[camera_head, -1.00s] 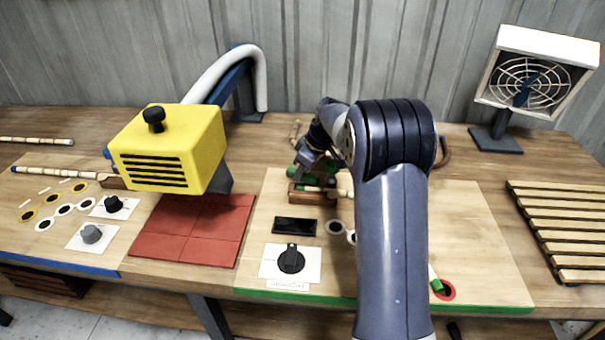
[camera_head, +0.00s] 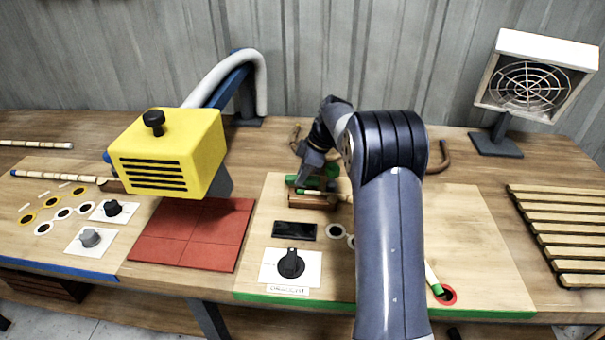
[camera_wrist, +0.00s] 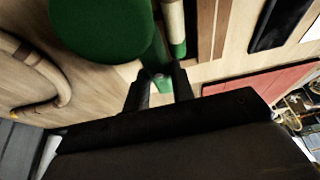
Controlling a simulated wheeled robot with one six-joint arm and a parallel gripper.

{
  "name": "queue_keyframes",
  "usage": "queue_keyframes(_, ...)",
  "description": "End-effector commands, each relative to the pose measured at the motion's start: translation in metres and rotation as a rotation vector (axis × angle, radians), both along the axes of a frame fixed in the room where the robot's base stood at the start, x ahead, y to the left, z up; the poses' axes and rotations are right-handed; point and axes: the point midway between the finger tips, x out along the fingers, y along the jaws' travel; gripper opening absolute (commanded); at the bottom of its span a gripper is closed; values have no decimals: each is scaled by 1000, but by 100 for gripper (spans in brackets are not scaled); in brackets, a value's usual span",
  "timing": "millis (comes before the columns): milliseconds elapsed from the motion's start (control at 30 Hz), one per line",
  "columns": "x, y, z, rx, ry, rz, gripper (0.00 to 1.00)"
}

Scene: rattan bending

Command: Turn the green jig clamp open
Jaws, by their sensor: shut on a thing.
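The green jig clamp (camera_head: 328,172) stands at the back of the right-hand work board, partly hidden by my arm. In the wrist view its big round green part (camera_wrist: 100,25) fills the upper left, and a green lever (camera_wrist: 161,80) runs down from it between my fingers. My gripper (camera_wrist: 160,88) is shut on that lever; it also shows in the head view (camera_head: 308,178), at the clamp's left side. A rattan pole with a green end (camera_wrist: 175,30) lies beside the clamp on a brown wooden block (camera_head: 312,202).
A yellow heater box (camera_head: 168,155) hangs over red tiles (camera_head: 195,235) on the left. A black dial (camera_head: 291,263) and a dark display (camera_head: 294,231) are in front of the clamp. A curved brown piece (camera_wrist: 45,75) lies close by. A fan (camera_head: 530,85) stands back right.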

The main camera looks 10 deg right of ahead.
Motion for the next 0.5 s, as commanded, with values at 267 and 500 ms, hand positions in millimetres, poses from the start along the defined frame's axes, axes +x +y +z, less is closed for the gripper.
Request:
queue_keyframes(267, 0, 0, 0, 0, -2, 1, 30)
queue_keyframes(500, 0, 0, 0, 0, -1, 1, 45)
